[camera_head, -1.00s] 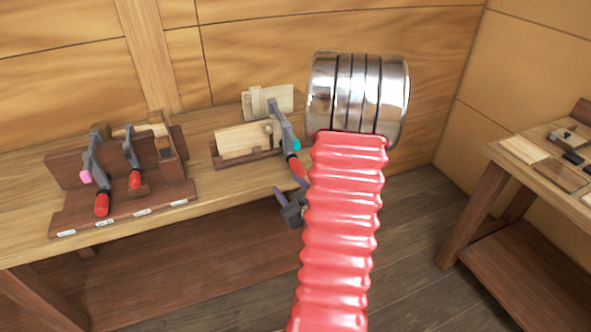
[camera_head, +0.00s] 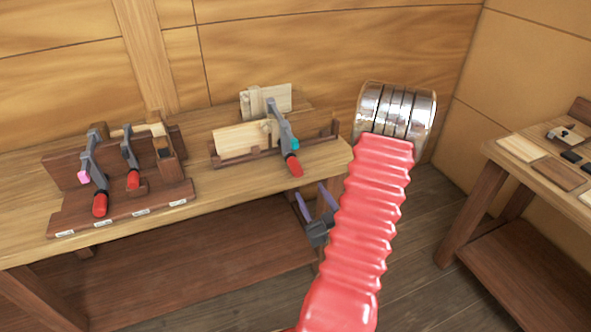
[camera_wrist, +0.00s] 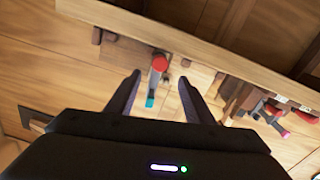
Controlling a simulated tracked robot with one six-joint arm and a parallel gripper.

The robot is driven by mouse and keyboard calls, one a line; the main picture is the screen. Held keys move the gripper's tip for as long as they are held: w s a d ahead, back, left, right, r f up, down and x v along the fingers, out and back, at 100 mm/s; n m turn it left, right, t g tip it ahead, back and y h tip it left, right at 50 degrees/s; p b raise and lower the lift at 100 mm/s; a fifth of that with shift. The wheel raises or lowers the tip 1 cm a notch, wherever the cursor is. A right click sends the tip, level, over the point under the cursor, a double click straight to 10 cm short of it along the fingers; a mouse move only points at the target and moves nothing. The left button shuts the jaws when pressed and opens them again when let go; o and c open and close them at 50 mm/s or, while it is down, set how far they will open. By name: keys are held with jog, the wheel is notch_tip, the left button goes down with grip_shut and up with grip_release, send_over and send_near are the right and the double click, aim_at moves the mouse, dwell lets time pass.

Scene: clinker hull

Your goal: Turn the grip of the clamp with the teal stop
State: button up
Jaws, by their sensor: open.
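The clamp with the teal stop (camera_head: 279,127) sits on the bench, fixed over pale boards in a dark wooden holder. Its red grip (camera_head: 293,164) points down toward the bench's front edge, and its teal stop (camera_head: 292,145) shows beside the bar. My gripper (camera_head: 317,208) is open and empty, below and in front of the bench edge, apart from the clamp. In the wrist view the clamp's red grip (camera_wrist: 159,63) and teal stop (camera_wrist: 150,102) appear between my two open fingers (camera_wrist: 158,82), farther off than the fingertips.
A dark rack (camera_head: 120,208) at the left of the bench holds two more clamps with red grips, one with a pink stop (camera_head: 84,177). The bench front edge (camera_head: 240,190) lies near my gripper. Another table (camera_head: 510,165) stands at the right.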

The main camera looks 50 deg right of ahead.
aim_at(300, 175)
jog(key=x, duration=1.3)
jog(key=shift+w+d, duration=0.15)
jog(key=shift+w, duration=0.05)
jog(key=shift+c, duration=0.5)
jog(key=c, duration=0.9)
jog(key=shift+c, duration=0.2)
jog(key=shift+m, duration=0.5)
jog(key=m, duration=0.3)
jog(key=shift+y, duration=0.3)
jog(key=m+t, duration=0.1)
jog(key=m, duration=0.3)
jog(key=shift+y, duration=0.4)
